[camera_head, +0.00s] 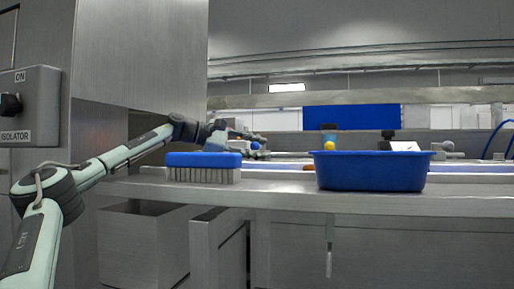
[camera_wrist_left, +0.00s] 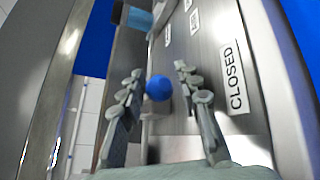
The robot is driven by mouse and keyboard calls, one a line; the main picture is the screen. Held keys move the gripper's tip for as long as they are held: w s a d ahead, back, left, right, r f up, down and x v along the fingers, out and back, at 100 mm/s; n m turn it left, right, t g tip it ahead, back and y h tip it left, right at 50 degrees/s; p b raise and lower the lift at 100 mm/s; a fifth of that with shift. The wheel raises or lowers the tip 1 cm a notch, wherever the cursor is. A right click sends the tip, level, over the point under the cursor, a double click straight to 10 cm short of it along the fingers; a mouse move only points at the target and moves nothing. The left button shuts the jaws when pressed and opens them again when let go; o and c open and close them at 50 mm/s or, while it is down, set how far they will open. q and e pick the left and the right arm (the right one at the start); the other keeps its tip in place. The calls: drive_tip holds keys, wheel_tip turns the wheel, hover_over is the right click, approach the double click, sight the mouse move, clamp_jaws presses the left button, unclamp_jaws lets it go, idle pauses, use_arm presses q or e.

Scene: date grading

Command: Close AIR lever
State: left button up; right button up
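A lever with a round blue knob (camera_wrist_left: 158,88) shows in the left wrist view, in front of a metal panel (camera_wrist_left: 190,118). The knob also shows small in the head view (camera_head: 255,146). No AIR wording is legible. A white CLOSED label (camera_wrist_left: 234,77) is on the panel to the right of the knob. My left gripper (camera_wrist_left: 158,74) is open, with one finger on each side of the knob and gaps to both. In the head view the left gripper (camera_head: 238,137) is above and behind the brush. My right gripper is not in view.
A blue brush (camera_head: 204,160) and a blue basin (camera_head: 370,171) stand on the metal ledge (camera_head: 285,189). A grey ISOLATOR box (camera_head: 38,105) is on the left wall. A pale blue cylindrical part (camera_wrist_left: 136,17) is above the knob in the wrist view.

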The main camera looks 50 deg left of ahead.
use_arm(q)
drive_tip(key=shift+d+r, duration=0.1)
drive_tip(key=o, duration=0.6)
drive_tip(key=r, duration=0.5)
drive_tip(key=w+r, duration=0.1)
drive_tip(key=r, duration=0.2)
drive_tip(key=shift+a+r, duration=0.2)
drive_tip(key=shift+r, duration=0.1)
drive_tip(key=shift+c, duration=0.2)
drive_tip(key=shift+s+d+r, duration=0.15)
drive_tip(key=shift+s+r, duration=0.2)
drive_tip(key=shift+r, duration=0.15)
drive_tip(key=shift+s+d+r, duration=0.15)
drive_tip(key=shift+s+r, duration=0.15)
drive_tip(key=shift+r, duration=0.15)
drive_tip(key=c, duration=0.6)
drive_tip(key=shift+o, duration=0.2)
drive_tip(key=shift+s+r, duration=0.2)
drive_tip(key=shift+w+a+f, duration=0.3)
drive_tip(key=shift+w+f, duration=0.15)
drive_tip(key=shift+f, duration=0.05)
drive_tip(key=shift+s+d+r, duration=0.15)
drive_tip(key=shift+d, duration=0.05)
